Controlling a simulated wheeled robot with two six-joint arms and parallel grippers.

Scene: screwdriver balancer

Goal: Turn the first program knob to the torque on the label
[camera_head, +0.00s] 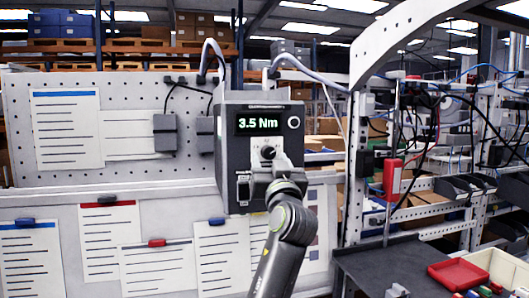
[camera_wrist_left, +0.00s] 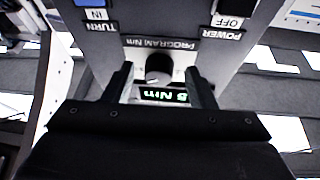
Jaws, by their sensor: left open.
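The dark controller box (camera_head: 237,180) stands at the centre of the head view, and its green display (camera_head: 260,122) reads 3.5 Nm. The black program knob (camera_wrist_left: 158,68) sits on a light panel marked PROGRAM Nm, which appears upside down in the left wrist view. In the head view the knob (camera_head: 268,152) shows just above my left gripper (camera_head: 270,168). My left gripper is open, with one finger on each side of the knob and a gap on both sides. The display (camera_wrist_left: 163,96) is partly hidden behind the gripper. I cannot read the torque on any label.
Several paper sheets (camera_head: 65,128) hang on the grey boards around the box. A POWER switch plate (camera_wrist_left: 225,25) and a TURN IN plate (camera_wrist_left: 98,20) flank the knob. A red tray (camera_head: 458,274) lies on the dark table at the lower right.

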